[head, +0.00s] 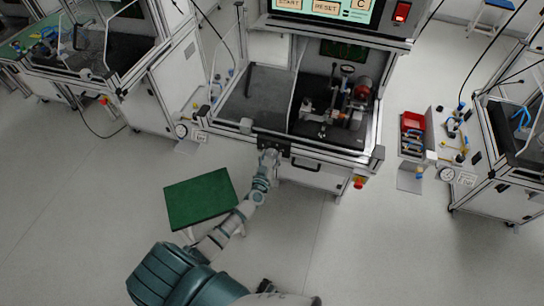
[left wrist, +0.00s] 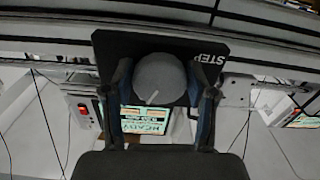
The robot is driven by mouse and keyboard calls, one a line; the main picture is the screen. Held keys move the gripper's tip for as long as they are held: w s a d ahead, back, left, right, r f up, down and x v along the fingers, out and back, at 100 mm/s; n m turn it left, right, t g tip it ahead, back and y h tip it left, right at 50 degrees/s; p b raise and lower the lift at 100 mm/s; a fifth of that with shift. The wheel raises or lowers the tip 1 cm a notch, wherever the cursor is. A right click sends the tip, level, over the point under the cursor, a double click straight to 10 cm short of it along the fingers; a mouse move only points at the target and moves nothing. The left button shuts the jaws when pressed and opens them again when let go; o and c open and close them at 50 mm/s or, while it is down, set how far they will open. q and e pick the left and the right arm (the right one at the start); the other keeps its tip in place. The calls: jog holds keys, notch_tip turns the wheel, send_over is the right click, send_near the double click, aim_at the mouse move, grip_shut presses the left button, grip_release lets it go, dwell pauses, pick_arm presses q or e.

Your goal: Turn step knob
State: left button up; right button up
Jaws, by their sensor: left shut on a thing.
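The step knob (left wrist: 160,76) is a round grey knob with a pale pointer line. It sits on a black plate (left wrist: 217,45) with the word STEP, at the top middle of the left wrist view. My left gripper (left wrist: 163,92) has one finger on each side of the knob and is shut on it. In the head view my left gripper (head: 270,154) is at the front edge of the test station (head: 330,152), just below its black panel. The knob is hidden there. My right gripper is not in view.
A green-topped stool (head: 201,198) stands left of my left arm. A red bin (head: 412,122) of parts is right of the station. The station has a lit screen (head: 325,8) and a red switch (head: 402,12). Open floor lies to the lower right.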

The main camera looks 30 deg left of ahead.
pick_arm(q)
jog(key=shift+a+r, duration=0.15)
jog(key=shift+a, duration=0.2)
jog(key=shift+w+d+n, duration=0.1)
jog(key=shift+d+n, duration=0.2)
jog(key=shift+d, duration=0.05)
jog(key=shift+d+n, duration=0.1)
jog(key=shift+n, duration=1.2)
jog(key=shift+a+n+p, duration=0.25)
jog(key=shift+n+p, duration=0.05)
jog(key=shift+n, duration=0.6)
jog(key=n, duration=0.2)
jog(key=shift+d+n, duration=0.2)
jog(key=shift+n, duration=0.1)
jog(key=n, duration=0.2)
jog(key=shift+n, duration=0.4)
jog(key=n+b, duration=0.1)
jog(key=n, duration=0.2)
jog(key=shift+n, duration=1)
jog(key=shift+n+b, duration=0.35)
jog(key=shift+n, duration=1.05)
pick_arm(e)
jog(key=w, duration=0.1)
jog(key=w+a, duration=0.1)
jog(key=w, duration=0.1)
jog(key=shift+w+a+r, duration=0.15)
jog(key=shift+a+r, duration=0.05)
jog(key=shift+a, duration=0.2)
